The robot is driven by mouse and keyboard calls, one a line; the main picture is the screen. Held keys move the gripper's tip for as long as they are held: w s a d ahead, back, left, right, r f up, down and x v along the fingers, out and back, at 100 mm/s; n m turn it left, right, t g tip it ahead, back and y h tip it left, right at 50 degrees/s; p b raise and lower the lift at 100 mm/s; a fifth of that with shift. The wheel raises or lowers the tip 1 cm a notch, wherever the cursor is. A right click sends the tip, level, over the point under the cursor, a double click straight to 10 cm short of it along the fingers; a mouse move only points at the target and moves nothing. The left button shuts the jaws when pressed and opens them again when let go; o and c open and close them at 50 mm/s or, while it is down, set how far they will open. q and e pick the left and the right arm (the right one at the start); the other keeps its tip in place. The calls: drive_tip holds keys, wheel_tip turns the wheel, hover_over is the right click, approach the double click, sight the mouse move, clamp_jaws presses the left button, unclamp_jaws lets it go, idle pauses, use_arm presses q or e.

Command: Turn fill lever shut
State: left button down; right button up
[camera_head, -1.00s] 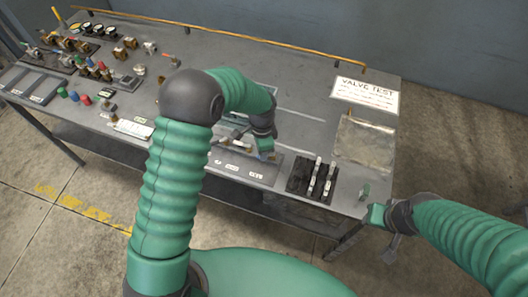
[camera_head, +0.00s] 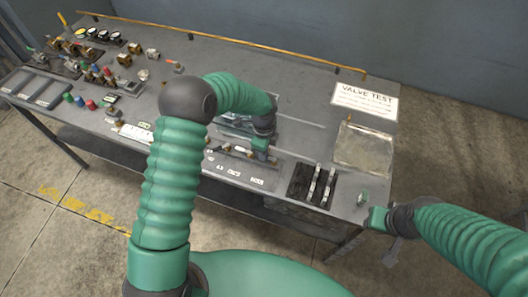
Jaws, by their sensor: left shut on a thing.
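My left gripper (camera_head: 260,146) reaches down over the grey test rig (camera_head: 225,165) at the front middle of the bench. It is shut on a small part of the rig's dark pipe assembly, at its right end, which I take to be the fill lever. The fingers hide most of that lever, so its angle cannot be made out. My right gripper (camera_head: 377,218) hangs off the bench's front right corner, away from the rig. Its finger gap is not clear.
A dark rack with pale bars (camera_head: 312,184) stands right of the rig. A shallow tray (camera_head: 362,150) and a "VALVE TEST" sign (camera_head: 365,101) lie further right. Valves, gauges and coloured caps crowd the left end. A copper pipe (camera_head: 220,43) runs along the back.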

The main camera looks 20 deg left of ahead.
use_arm(q)
drive_tip(key=shift+a, duration=0.1)
idle(0.3)
drive_tip(key=c, duration=1.5)
unclamp_jaws()
drive_tip(key=shift+o, duration=0.2)
drive_tip(key=shift+w, duration=0.1)
